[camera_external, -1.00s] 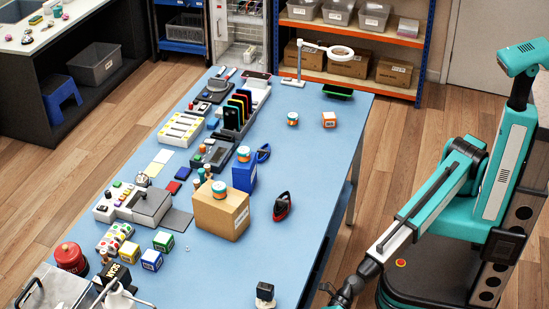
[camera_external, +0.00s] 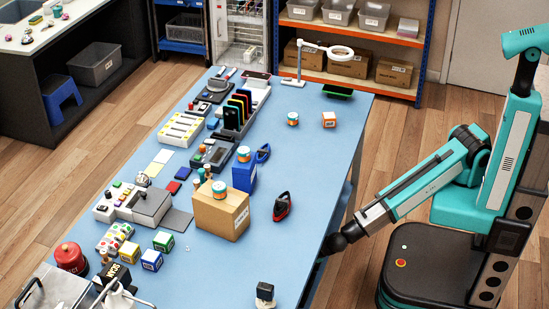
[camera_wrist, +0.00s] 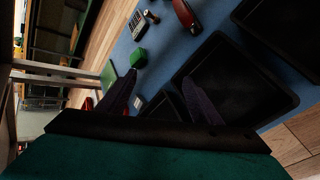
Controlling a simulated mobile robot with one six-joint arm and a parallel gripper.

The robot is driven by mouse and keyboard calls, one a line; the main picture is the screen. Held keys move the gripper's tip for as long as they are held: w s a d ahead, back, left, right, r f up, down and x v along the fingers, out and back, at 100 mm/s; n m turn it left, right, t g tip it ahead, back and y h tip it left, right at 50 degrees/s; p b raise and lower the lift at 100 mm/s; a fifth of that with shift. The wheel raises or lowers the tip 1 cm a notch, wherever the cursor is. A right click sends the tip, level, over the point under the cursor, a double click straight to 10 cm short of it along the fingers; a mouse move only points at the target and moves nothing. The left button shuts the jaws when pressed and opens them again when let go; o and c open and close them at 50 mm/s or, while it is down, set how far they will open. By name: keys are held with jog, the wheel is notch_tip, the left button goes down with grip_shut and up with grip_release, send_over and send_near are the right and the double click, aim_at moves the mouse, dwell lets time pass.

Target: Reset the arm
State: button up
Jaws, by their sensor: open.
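My arm reaches from the base at the right toward the right edge of the blue table (camera_external: 285,180) in the external view. The arm's dark wrist (camera_external: 337,243) is at that edge, and the fingers cannot be made out there. In the wrist view my gripper (camera_wrist: 160,98) has its two dark fingers apart, with nothing held between them. Beyond the fingers lies a blue surface (camera_wrist: 165,50) with black trays (camera_wrist: 225,75) and a green block (camera_wrist: 138,58).
On the table, a cardboard box (camera_external: 221,210), a red-and-black item (camera_external: 282,207) and a small black-and-white item (camera_external: 265,294) are nearest the arm. The table's right side between them is mostly clear. A lamp (camera_external: 325,50) stands at the far end.

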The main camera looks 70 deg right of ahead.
jog(key=s+d+f+m+g+h+p, duration=0.1)
jog(key=s+d+f+m+g+h, duration=0.1)
jog(key=d, duration=0.8)
jog(key=s+d+f+m+g+h+p, duration=0.1)
jog(key=s+d+m, duration=0.3)
jog(key=d, duration=0.6)
jog(key=s+d+f+m+g+h+p, duration=0.1)
jog(key=s+d+f+m+g+h, duration=0.2)
jog(key=d, duration=0.7)
jog(key=shift+s+d+f+m+g+h, duration=0.15)
jog(key=shift+s+f+m, duration=0.15)
jog(key=shift+s, duration=0.1)
jog(key=shift+s+d+f+m+g+h, duration=0.1)
jog(key=shift+s+f+m+g+h, duration=0.05)
jog(key=shift+s+m, duration=0.2)
jog(key=s+d+f+m+g+y+p, duration=0.1)
jog(key=s+d+m+g, duration=0.1)
jog(key=s, duration=0.6)
jog(key=s+d+f+m+g+y+p, duration=0.1)
jog(key=s+d+m+g+y, duration=0.1)
jog(key=s+m, duration=0.5)
jog(key=s+d+f+m+g+y, duration=0.1)
jog(key=s+d+m+g, duration=0.2)
jog(key=s, duration=0.6)
jog(key=shift+d+f+m+g+y+p, duration=0.3)
jog(key=shift+f+m+g+y+p, duration=0.1)
jog(key=shift+m+g, duration=0.7)
